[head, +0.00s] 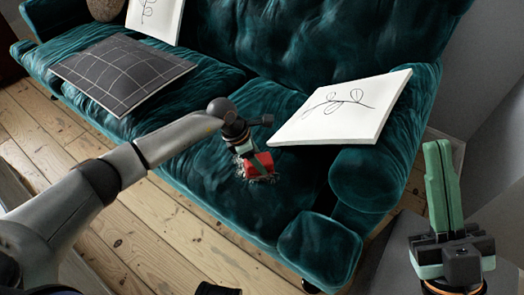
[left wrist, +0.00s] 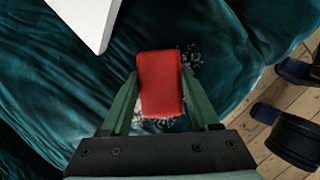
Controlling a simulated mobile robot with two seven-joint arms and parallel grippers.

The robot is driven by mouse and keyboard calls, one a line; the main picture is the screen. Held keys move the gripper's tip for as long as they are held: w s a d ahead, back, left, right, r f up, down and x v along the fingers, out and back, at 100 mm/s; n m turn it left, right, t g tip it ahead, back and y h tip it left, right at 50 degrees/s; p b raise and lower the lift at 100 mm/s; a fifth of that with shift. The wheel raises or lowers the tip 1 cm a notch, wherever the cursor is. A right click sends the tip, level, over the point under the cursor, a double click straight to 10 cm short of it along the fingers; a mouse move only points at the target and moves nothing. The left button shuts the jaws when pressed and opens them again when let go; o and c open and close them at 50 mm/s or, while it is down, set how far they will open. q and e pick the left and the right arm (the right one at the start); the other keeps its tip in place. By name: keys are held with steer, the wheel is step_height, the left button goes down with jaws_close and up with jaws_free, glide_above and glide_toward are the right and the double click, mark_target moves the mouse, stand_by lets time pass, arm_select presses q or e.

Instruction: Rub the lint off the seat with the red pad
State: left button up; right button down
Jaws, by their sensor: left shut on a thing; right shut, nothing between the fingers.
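The seat is the green velvet sofa cushion (head: 215,205), shown across the middle of the head view. My left gripper (head: 249,161) is shut on the red pad (head: 259,166), low over the front part of the seat. In the left wrist view the red pad (left wrist: 161,84) sits between the two green fingers. Grey-white lint (left wrist: 190,60) shows on the velvet at the pad's far right and below its near edge; the pad hides what is under it. I cannot tell if the pad touches the velvet. My right gripper (head: 441,185) is shut and empty, pointing up at the right.
Bare floorboards (head: 160,225) lie before the sofa.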

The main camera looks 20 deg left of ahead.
arm_select(q)
steer(key=shift+s+a+f+p, duration=0.1)
steer(key=shift+s+a+p, duration=0.25)
steer(key=shift+s, duration=0.3)
steer(key=shift+s+a+p, duration=0.1)
steer(key=shift+s+p, duration=0.3)
steer(key=shift+s, duration=0.2)
